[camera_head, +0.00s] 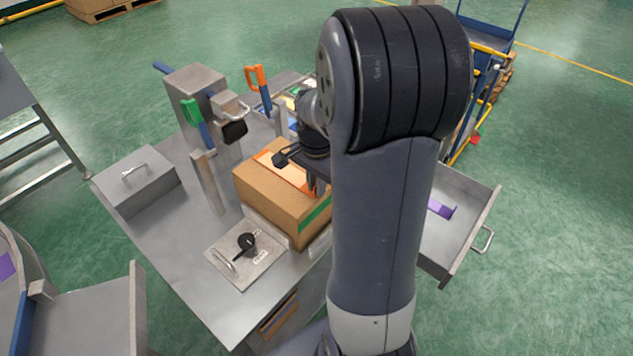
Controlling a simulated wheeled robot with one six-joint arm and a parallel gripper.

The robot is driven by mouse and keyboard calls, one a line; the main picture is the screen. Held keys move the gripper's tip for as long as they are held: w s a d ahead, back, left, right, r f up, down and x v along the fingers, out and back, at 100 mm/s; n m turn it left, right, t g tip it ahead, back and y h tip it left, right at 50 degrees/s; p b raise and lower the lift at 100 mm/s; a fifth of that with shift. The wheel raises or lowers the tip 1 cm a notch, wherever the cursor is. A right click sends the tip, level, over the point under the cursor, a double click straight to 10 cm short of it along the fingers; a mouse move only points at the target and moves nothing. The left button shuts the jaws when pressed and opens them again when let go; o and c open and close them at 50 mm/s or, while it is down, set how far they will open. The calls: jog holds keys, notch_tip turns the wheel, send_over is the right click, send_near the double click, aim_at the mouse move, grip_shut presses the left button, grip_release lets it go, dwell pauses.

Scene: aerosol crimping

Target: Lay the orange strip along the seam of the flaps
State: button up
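A brown cardboard box (270,198) stands on the grey workbench. An orange strip (281,169) shows at its top, running from the far left edge toward my gripper. I cannot tell whether the strip lies flat on the flaps or is held just above them. The flap seam is not clearly visible. A green strip (315,213) is on the box's near right side.
A metal plate (262,268) with a black knob lies before the box. A grey lidded case (137,182) is at left. An open drawer (460,232) with a purple piece juts out right.

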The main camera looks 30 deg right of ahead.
jog(key=shift+o, duration=1.3)
jog(key=shift+r, duration=0.1)
notch_tip(320, 180, up, 11)
jog(key=shift+f, duration=0.2)
notch_tip(320, 180, down, 10)
jog(key=shift+f, duration=0.25)
notch_tip(320, 180, up, 3)
jog(key=p, duration=0.2)
jog(key=shift+p, duration=0.4)
jog(key=shift+r+p, duration=0.65)
jog(key=shift+r, duration=0.2)
jog(key=shift+f, duration=0.15)
